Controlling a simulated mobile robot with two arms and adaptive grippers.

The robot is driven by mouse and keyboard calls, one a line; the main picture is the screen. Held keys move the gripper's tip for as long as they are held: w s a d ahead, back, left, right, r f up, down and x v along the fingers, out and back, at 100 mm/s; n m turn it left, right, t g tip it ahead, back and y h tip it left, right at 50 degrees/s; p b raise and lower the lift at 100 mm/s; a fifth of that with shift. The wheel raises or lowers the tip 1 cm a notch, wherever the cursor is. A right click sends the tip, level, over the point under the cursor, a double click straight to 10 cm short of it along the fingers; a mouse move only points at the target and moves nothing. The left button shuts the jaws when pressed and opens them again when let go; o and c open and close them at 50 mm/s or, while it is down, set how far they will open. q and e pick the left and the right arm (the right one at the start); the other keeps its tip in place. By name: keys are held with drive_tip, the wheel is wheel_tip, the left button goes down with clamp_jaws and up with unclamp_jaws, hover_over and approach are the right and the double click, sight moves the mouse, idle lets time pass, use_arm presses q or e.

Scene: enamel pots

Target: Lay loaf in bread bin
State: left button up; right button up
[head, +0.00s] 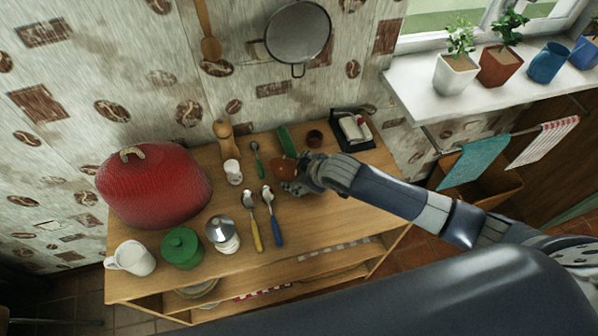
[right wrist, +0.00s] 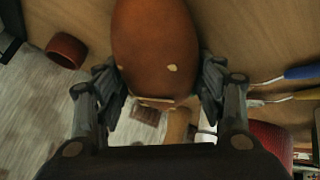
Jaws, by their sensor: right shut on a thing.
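The brown loaf (head: 281,167) is at the far middle of the wooden table. It fills the top middle of the right wrist view (right wrist: 155,45), smooth and rounded with a few pale spots. My right gripper (head: 290,184) is shut on it, with one finger on each side; the hand hides part of the loaf in the head view. I cannot tell for sure which thing is the bread bin. A large red rounded thing (head: 155,190) with a cream handle on top stands at the table's left. An open-topped wooden box (head: 492,190) is at the right, below the window. My left gripper is not in view.
Two spoons (head: 273,230) lie mid-table. The table's right front is clear.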

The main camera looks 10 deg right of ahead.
drive_tip(key=o, duration=1.5)
drive_tip(key=shift+f, duration=0.1)
drive_tip(key=shift+c, duration=0.2)
